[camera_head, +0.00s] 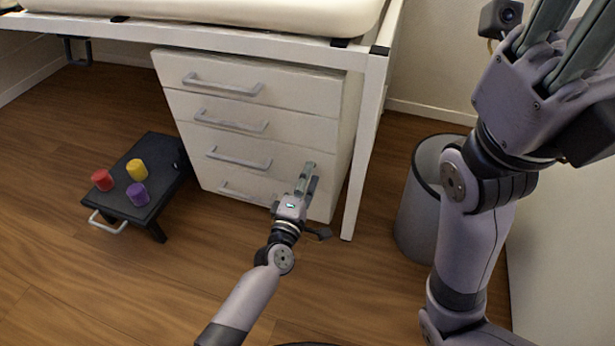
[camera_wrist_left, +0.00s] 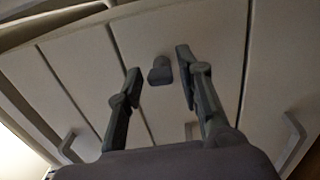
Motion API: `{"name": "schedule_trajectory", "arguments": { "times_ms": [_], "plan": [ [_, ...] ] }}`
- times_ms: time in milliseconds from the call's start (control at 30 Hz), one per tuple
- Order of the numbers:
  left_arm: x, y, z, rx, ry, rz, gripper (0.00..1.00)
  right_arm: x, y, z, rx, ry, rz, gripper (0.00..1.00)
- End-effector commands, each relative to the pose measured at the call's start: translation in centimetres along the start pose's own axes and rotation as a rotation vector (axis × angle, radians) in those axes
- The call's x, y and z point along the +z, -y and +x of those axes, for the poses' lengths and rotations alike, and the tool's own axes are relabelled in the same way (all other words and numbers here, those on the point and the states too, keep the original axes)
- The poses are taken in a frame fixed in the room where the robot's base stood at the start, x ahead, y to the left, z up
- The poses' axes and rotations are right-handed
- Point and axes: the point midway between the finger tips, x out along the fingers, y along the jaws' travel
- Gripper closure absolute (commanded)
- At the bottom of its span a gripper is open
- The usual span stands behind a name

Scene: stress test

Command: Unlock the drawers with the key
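The white drawer unit (camera_head: 255,105) stands under a white frame, with several shut drawers and grey bar handles. In the left wrist view, a small dark knob-like piece (camera_wrist_left: 160,70), which may be the key, is at the drawer front (camera_wrist_left: 85,65). My left gripper (camera_head: 309,172) is in front of the lower right of the unit. Its fingers (camera_wrist_left: 158,72) are apart, one on either side of the dark piece, with gaps showing. In the head view the piece is hidden. My right gripper (camera_head: 580,22) is raised at the upper right, fingers apart, tips cut off.
A low black stand (camera_head: 133,205) at the left holds a red (camera_head: 102,180), a yellow (camera_head: 137,169) and a purple (camera_head: 138,194) piece. A grey bin (camera_head: 416,215) stands right of the frame leg (camera_head: 362,160). Floor in front is clear.

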Motion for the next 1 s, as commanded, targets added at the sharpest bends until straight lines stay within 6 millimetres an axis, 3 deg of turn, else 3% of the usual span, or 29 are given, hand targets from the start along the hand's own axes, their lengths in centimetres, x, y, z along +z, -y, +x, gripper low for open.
{"name": "schedule_trajectory", "arguments": {
  "times_ms": [467, 667, 1000],
  "plan": [
    [0.0, 0.0, 0.0, 0.0, 0.003, 0.034, 0.58, 0.1, -0.1, -0.1, 0.006, 0.005, 0.001, 0.6],
    [0.0, -0.1, 0.0, 0.0, 0.019, 0.242, 0.58, 0.2, -0.2, 0.4, 0.005, 0.004, 0.001, 0.6],
    [-0.1, 0.1, 0.0, 0.0, 0.057, 0.731, 0.58, 0.3, -0.2, 0.9, 0.005, 0.004, 0.001, 0.6]
  ]
}}
